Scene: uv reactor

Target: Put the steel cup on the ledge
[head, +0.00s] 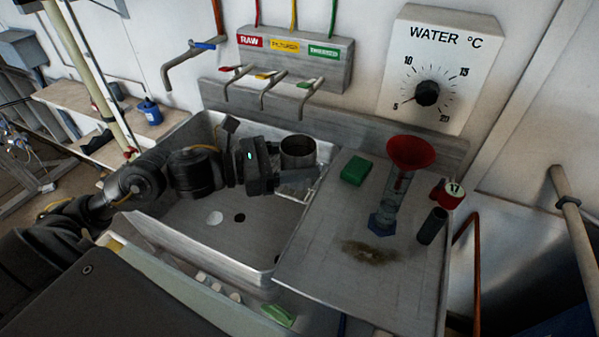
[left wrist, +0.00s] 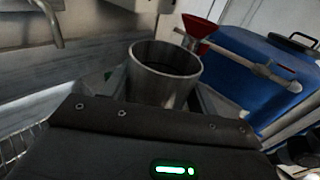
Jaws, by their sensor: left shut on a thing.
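The steel cup (head: 298,149) is upright over the back right part of the sink in the head view, and its open top shows in the left wrist view (left wrist: 165,85). My left gripper (head: 277,164) reaches in from the left and is shut on the cup; its fingertips are mostly hidden. A grey ledge (head: 420,148) runs along the wall behind the sink and the drainboard, beyond the cup. My right gripper is not in view.
The drainboard (head: 310,265) right of the sink (head: 180,232) bears a green sponge (head: 356,170), a red funnel (head: 411,152) in a glass cylinder, a dark cylinder (head: 433,226) and a brown stain. Three taps (head: 270,95) hang above the ledge. A wire rack is near the cup.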

